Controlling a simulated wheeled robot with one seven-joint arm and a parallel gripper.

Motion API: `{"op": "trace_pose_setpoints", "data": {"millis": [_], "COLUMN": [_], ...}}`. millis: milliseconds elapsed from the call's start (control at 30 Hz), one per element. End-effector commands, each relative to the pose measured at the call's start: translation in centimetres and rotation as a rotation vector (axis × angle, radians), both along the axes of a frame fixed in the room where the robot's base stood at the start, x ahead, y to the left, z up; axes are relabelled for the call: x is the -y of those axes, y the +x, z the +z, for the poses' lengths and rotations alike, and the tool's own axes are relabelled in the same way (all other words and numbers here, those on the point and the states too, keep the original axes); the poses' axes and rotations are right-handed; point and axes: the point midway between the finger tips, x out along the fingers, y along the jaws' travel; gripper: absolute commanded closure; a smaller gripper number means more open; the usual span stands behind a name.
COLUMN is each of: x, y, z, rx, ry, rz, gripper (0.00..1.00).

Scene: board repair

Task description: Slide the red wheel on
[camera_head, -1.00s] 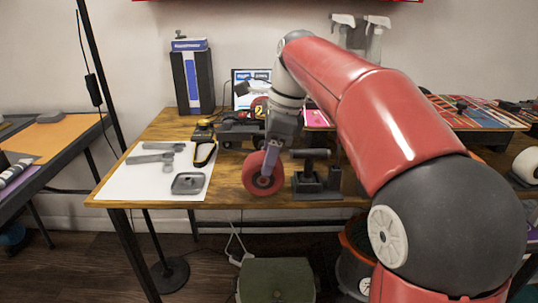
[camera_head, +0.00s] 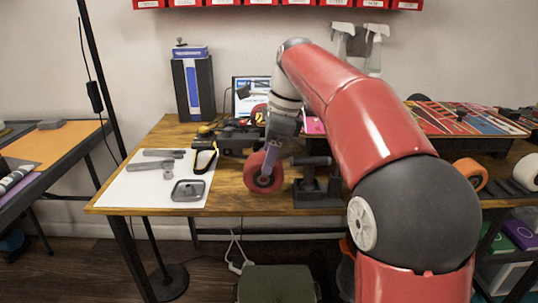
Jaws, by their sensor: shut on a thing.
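My gripper (camera_head: 269,160) is shut on the red wheel (camera_head: 263,181) and holds it upright near the front edge of the wooden workbench (camera_head: 236,203). One finger shows against the wheel's face; the other is hidden. Just right of the wheel stands a dark grey fixture (camera_head: 318,194) with a horizontal bar (camera_head: 310,161) on top. The wheel is beside the fixture and appears apart from it. I cannot tell whether the wheel touches the bench.
A white sheet (camera_head: 126,190) with grey metal parts lies at the left of the bench. Dark tools crowd behind the gripper. An orange wheel (camera_head: 470,172) and a white roll (camera_head: 527,172) are at the right, beyond my arm. A painted board (camera_head: 455,119) lies behind them.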

Motion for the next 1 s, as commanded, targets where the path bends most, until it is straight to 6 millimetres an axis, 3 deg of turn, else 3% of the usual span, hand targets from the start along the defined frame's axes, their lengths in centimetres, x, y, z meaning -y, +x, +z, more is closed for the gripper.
{"op": "trace_pose_setpoints", "data": {"millis": [567,1000], "x": [0.0,0.1], "y": [0.1,2.2], "z": [0.0,0.0], "rx": [0.001,0.002], "ry": [0.000,0.000], "rz": [0.000,-0.001], "gripper": [0.76,0.76]}}
